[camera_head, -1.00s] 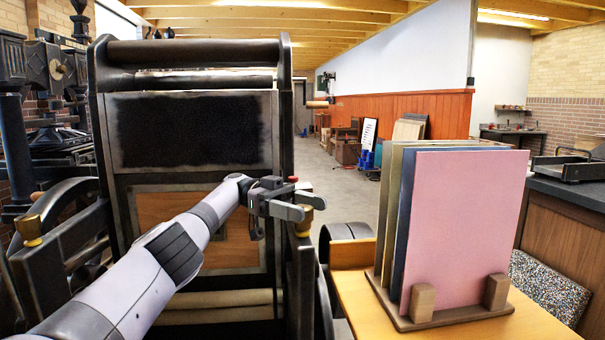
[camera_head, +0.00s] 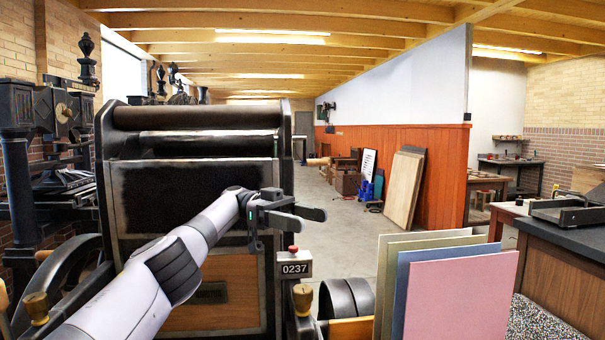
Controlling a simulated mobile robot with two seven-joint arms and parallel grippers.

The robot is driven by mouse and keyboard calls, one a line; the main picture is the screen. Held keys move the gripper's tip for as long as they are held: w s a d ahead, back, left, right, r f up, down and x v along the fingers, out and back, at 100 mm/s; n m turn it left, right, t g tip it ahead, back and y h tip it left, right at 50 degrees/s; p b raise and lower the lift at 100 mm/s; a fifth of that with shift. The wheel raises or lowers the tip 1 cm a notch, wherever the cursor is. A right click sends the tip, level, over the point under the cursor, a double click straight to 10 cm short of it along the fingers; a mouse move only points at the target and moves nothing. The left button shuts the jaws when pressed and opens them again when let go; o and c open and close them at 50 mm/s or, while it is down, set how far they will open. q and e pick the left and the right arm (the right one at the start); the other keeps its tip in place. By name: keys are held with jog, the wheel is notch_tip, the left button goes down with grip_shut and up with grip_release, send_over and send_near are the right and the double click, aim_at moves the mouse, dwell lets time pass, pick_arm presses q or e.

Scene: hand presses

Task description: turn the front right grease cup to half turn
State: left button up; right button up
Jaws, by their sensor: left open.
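The front right grease cup (camera_head: 302,298) is a small brass cup on the right side of the dark press frame (camera_head: 284,150), low in the head view. My left gripper (camera_head: 316,221) is in front of the press's right edge, above the cup in the picture and apart from it. Its two dark fingers point right, spread open with nothing between them. A second brass cup (camera_head: 37,307) shows at the lower left of the press. I cannot read the cup's turn angle from here. My right gripper is not in view.
A counter box (camera_head: 294,264) reading 0237, with a red knob on top, sits between the gripper and the cup in the picture. Coloured boards (camera_head: 455,300) stand at the lower right. A dark roller (camera_head: 347,298) lies beside the cup.

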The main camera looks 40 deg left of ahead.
pick_arm(q)
jog(key=shift+r+p, duration=1.25)
jog(key=shift+r, duration=1.2)
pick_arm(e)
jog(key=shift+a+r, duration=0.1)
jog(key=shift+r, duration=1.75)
pick_arm(q)
jog(key=shift+r, duration=0.1)
